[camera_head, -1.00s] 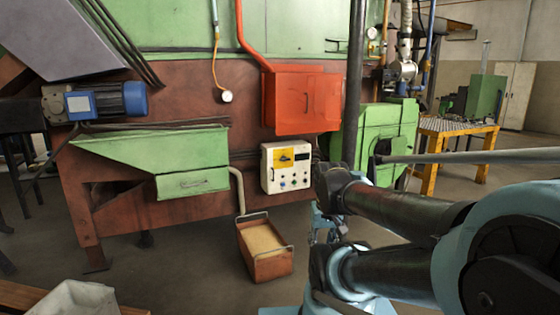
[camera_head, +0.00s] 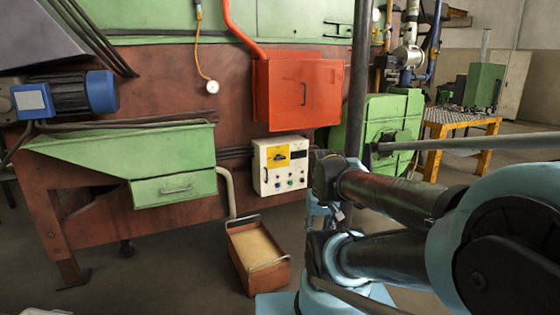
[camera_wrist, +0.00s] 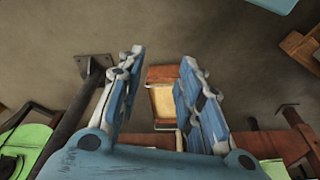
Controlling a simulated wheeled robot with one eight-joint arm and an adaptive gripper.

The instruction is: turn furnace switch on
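The furnace switch panel is a cream control box (camera_head: 281,165) on the brown furnace wall in the head view. It has a yellow plate with a dark rotary switch (camera_head: 278,157) and small coloured buttons and knobs below. The switch's exact position is too small to tell. My gripper (camera_wrist: 160,85) points down at the floor in the wrist view, with its two blue fingers well apart and nothing between them touching. In the head view my folded arm is to the right of the box, and my gripper is mostly hidden behind it.
A brown bin of yellow grain (camera_head: 258,258) stands on the floor below the box; it also shows in the wrist view (camera_wrist: 162,72). A red cabinet (camera_head: 297,93) hangs above the box. A green hopper (camera_head: 130,150) is at the left.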

